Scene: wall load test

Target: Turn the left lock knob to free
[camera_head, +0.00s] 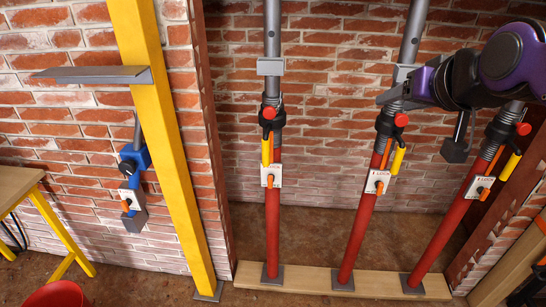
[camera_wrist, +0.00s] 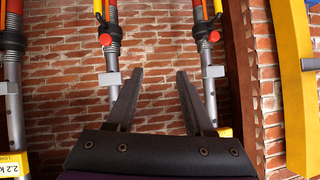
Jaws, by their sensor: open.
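Three props stand in the wall opening. The left prop (camera_head: 272,225) is upright, with a red knob (camera_head: 269,112) on its dark collar and a yellow handle below. In the wrist view, which is upside down, the left prop (camera_wrist: 207,85) is on the right. My gripper (camera_wrist: 157,74) is open and empty, its fingers apart in front of bare brick between the left and middle props. It appears clear of the left prop. The left plate is out of the wrist view.
The middle prop (camera_head: 358,235) and right prop (camera_head: 437,235) carry similar plates and knobs. A yellow post (camera_head: 165,140) and a blue wall device (camera_head: 134,160) stand left of the opening. A wooden sill (camera_head: 315,278) runs under the props. A grey shelf (camera_head: 95,73) juts out beside the post.

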